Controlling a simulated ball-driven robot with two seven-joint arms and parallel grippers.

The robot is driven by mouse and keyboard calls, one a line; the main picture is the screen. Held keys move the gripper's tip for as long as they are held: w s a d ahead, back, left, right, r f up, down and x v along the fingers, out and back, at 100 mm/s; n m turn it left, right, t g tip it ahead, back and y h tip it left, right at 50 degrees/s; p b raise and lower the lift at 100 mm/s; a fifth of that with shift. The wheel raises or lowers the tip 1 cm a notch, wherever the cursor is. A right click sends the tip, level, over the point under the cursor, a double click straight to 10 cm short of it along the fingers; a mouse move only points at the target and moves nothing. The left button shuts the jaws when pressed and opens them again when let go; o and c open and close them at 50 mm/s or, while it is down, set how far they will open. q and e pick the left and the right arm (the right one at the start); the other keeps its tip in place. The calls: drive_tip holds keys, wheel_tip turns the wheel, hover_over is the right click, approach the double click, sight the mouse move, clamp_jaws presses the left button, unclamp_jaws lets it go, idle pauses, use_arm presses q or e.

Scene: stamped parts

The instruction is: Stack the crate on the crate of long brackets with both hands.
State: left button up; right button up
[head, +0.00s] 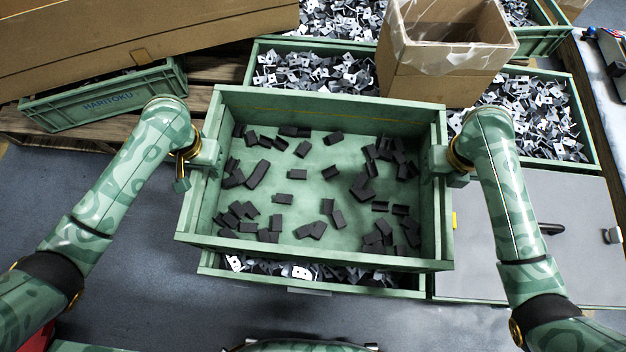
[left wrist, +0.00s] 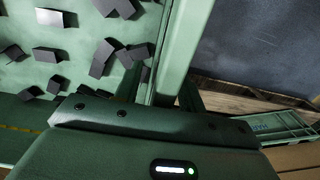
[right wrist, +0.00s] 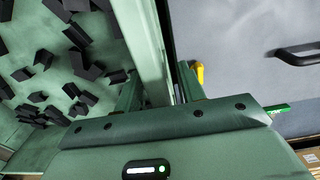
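A green crate (head: 315,245) holding several small black angled parts is between my two arms in the head view. My left gripper (head: 209,158) is shut on its left wall; that wall runs between the fingers in the left wrist view (left wrist: 172,60). My right gripper (head: 436,160) is shut on its right wall, also between the fingers in the right wrist view (right wrist: 148,50). Below it is another green crate (head: 330,291) of grey metal brackets. Only its front strip shows; the upper crate hides the rest. I cannot tell whether the two crates touch.
Open crates of grey brackets stand behind (head: 315,45) and at the back right (head: 590,150). An open cardboard box (head: 430,75) stands close behind the held crate. A green HARITOKU crate (head: 105,95) lies back left. A grey cabinet surface (head: 550,210) is at right.

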use_arm(q)
clamp_jaws()
use_arm(e)
clamp_jaws()
use_arm(q)
drive_tip(key=shift+w+r, duration=0.1)
drive_tip(key=shift+w, duration=0.05)
use_arm(e)
drive_tip(key=shift+w, duration=0.15)
idle(1.0)
